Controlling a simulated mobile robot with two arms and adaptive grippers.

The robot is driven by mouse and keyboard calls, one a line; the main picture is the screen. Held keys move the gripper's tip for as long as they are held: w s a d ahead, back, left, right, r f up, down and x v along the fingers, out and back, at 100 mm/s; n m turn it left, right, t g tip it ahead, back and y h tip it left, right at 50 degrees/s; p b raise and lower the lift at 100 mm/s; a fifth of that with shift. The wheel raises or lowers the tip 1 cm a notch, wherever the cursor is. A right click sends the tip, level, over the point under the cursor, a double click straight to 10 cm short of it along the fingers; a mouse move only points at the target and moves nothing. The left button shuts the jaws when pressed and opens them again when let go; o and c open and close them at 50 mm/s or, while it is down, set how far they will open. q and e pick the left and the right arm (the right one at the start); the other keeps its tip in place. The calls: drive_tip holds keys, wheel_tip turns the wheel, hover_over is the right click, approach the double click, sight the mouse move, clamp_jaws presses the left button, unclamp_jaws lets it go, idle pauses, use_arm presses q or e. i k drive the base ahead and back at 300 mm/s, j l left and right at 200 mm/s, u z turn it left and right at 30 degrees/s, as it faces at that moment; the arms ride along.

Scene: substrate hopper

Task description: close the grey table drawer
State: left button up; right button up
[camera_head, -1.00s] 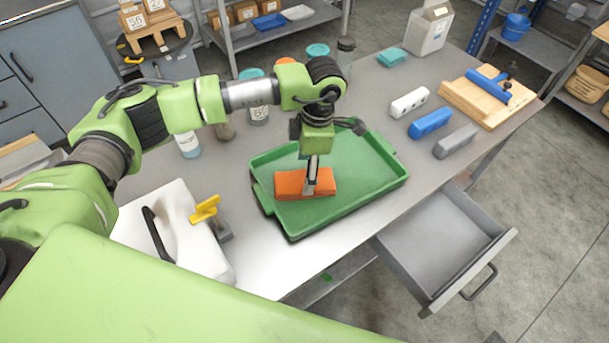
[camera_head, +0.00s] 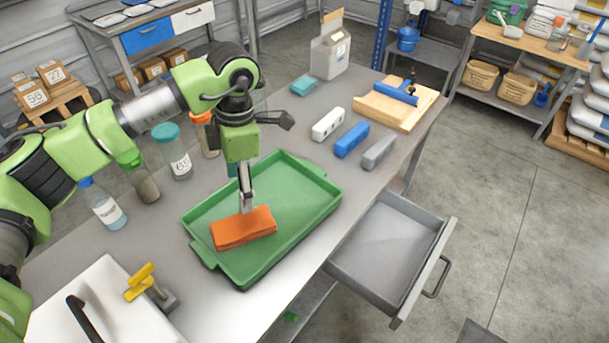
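The grey table drawer (camera_head: 389,252) stands pulled out from the front edge of the table, to the right of the green tray. It is empty inside, and its dark handle (camera_head: 438,278) is on the outer face. My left gripper (camera_head: 246,207) points down over the green tray (camera_head: 300,222), with its fingertips at an orange cloth (camera_head: 243,229) lying in the tray. I cannot tell whether the fingers grip the cloth. My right gripper is not in view.
On the grey table (camera_head: 330,178) stand bottles and jars behind my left arm, white, blue and grey blocks (camera_head: 351,139), and a wooden board (camera_head: 396,106). A white case (camera_head: 100,305) is at the near left.

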sight(387, 259)
drive_tip(key=k, duration=1.5)
